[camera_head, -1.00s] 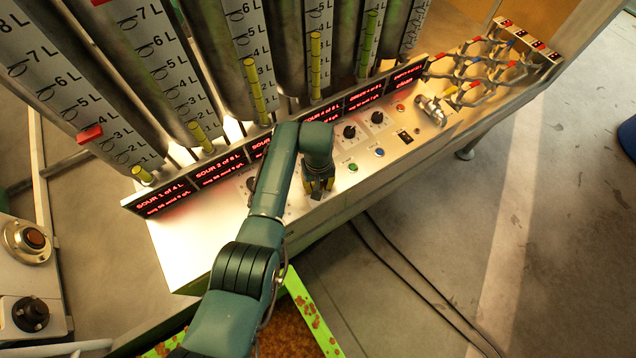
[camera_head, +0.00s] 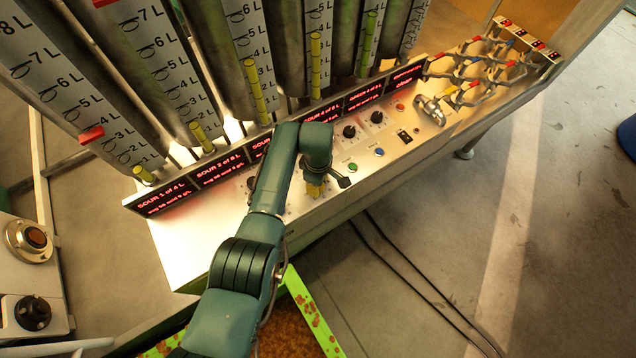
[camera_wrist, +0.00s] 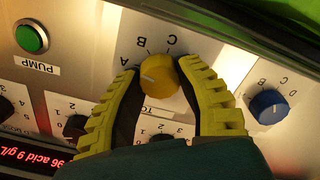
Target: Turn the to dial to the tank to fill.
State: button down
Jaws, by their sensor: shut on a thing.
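In the wrist view a yellow dial (camera_wrist: 159,76) with a white pointer line sits on the panel, with the letters A, B and C visible around it. The pointer's exact mark is hard to tell. A "TO" label below it is partly hidden. My gripper (camera_wrist: 163,80) has its two yellow ribbed fingers on either side of the dial, shut on it. In the head view my gripper (camera_head: 314,188) is down at the console, and the arm hides the dial there.
A blue dial (camera_wrist: 268,106) stands close beside one finger. A green pump button (camera_wrist: 32,37) and dark numbered knobs (camera_wrist: 76,126) are nearby. In the head view, a row of red displays (camera_head: 163,198) and tall tanks stand behind the panel; levers (camera_head: 470,75) are at the right.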

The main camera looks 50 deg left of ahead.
jog(key=shift+s+f+n, duration=0.1)
jog(key=shift+f+n, duration=0.15)
jog(key=shift+n, duration=0.85)
jog(key=c, duration=0.6)
grip_release()
jog(key=shift+r, duration=0.2)
jog(key=shift+r, duration=0.3)
notch_tip(320, 180, up, 11)
jog(key=shift+r, duration=0.2)
